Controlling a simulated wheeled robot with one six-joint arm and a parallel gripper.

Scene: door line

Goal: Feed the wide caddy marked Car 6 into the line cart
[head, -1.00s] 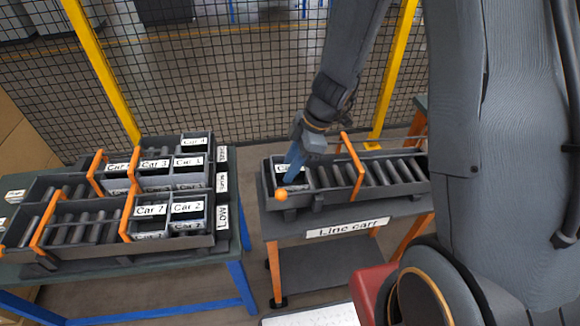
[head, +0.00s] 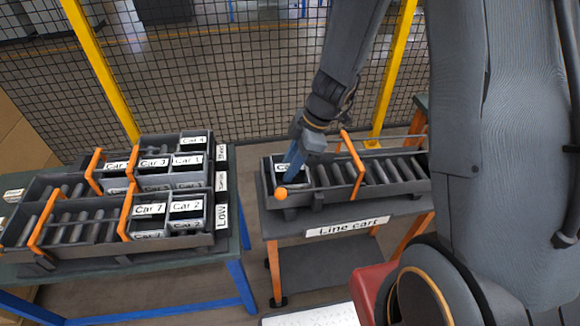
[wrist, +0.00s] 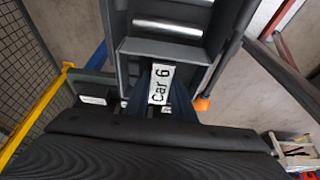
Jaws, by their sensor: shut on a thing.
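The caddy marked Car 6 (wrist: 160,84) sits at the near end of the line cart's roller lane, and its label fills the middle of the wrist view. In the head view the caddy (head: 283,168) is partly hidden by my gripper. My gripper (head: 291,177) points down into the left end of the lane and is shut on the caddy. The line cart (head: 350,222) carries a grey tray of rollers that runs to the right, with an orange hoop (head: 351,165) across it. Rollers (wrist: 168,25) beyond the caddy are bare.
A rack of roller lanes (head: 120,250) on the left table holds several caddies, including Car 7 (head: 150,210), Car 2 (head: 187,206), Car 3 (head: 154,163) and Car 1 (head: 188,160). An orange ball (head: 281,194) marks the cart lane's near corner. A mesh fence (head: 250,90) stands behind.

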